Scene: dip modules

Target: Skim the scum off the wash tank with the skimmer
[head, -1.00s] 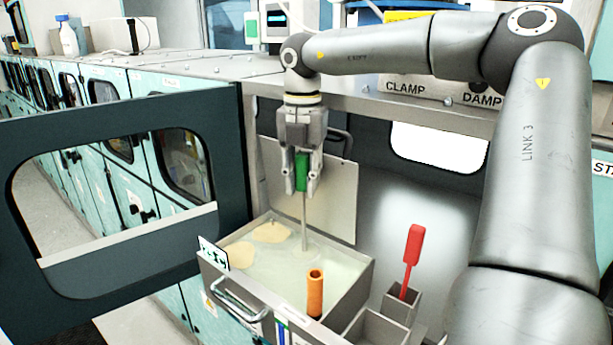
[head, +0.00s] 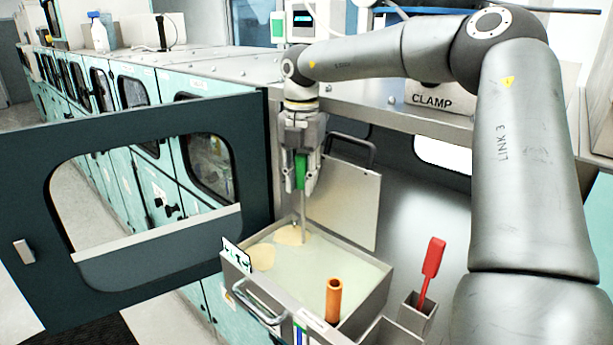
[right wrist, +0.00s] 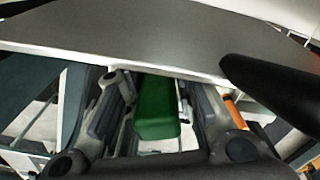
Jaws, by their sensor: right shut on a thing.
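My right gripper (head: 302,183) is shut on the green handle (head: 301,167) of the skimmer, above the back of the open wash tank (head: 345,318). The handle also shows between the fingers in the right wrist view (right wrist: 157,110). The skimmer's thin metal rod hangs nearly upright, its lower end at the pale liquid (head: 325,268). I cannot make out the skimmer's head. One tan scum patch (head: 288,236) lies at the rod's left, by the back rim. Another scum patch (head: 262,257) lies near the left wall. My left gripper is out of view.
An orange tube (head: 333,301) stands at the tank's front. A red-handled tool (head: 432,262) stands in a grey holder (head: 416,316) to the right. A raised metal lid (head: 345,205) is behind the tank. An open dark door (head: 60,145) fills the left.

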